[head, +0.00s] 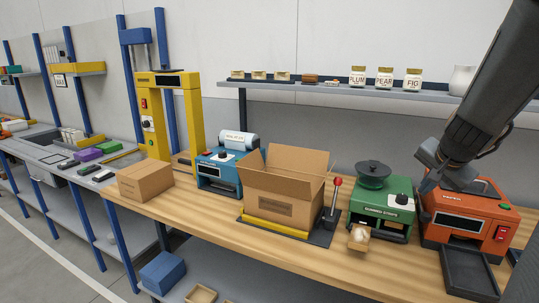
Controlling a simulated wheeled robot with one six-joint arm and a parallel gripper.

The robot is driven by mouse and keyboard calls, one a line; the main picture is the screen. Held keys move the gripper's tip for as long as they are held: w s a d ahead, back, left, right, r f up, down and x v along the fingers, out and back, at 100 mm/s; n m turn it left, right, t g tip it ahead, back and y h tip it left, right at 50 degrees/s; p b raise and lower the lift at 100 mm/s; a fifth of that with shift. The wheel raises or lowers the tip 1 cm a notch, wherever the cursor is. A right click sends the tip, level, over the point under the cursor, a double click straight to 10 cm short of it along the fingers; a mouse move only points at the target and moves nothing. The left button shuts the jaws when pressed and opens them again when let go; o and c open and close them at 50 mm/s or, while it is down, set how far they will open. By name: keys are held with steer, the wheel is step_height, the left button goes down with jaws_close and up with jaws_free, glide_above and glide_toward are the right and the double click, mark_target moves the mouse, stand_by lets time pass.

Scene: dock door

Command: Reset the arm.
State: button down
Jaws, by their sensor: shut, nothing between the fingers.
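My arm (487,85) comes in from the top right of the head view and reaches down over the workbench. My gripper (428,183) is at its lower end, dark and partly hidden by the arm. It is shut with nothing in it. It hangs between the green machine (383,212) and the orange machine (464,222), close in front of them in the picture. I cannot tell whether it touches either one.
An open cardboard box (280,193) stands mid-bench beside a red-knobbed lever (333,200). A closed box (145,181), a blue machine (219,171) and a yellow frame (196,113) stand left. A shelf (340,88) with jars runs behind. Bare wood (345,268) shows at the front.

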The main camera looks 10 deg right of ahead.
steer(key=s+a+f+n+g+y, duration=0.1)
steer(key=a+f+n, duration=0.2)
steer(key=a, duration=0.5)
steer(key=s+a+f+n+g+y, duration=0.1)
steer(key=s+a+f+n, duration=0.15)
steer(key=a, duration=0.55)
steer(key=s+a+f+n+g, duration=0.1)
steer(key=s+a+f+n, duration=0.2)
steer(key=s+a, duration=0.3)
steer(key=s+a+f+n+g, duration=0.2)
steer(key=s+a+f+n, duration=0.1)
steer(key=s+a+n, duration=0.2)
steer(key=a, duration=0.2)
steer(key=shift+s+a+f+y, duration=0.15)
steer(key=shift+s+a+y, duration=0.15)
steer(key=shift+s, duration=0.05)
stand_by(4.8)
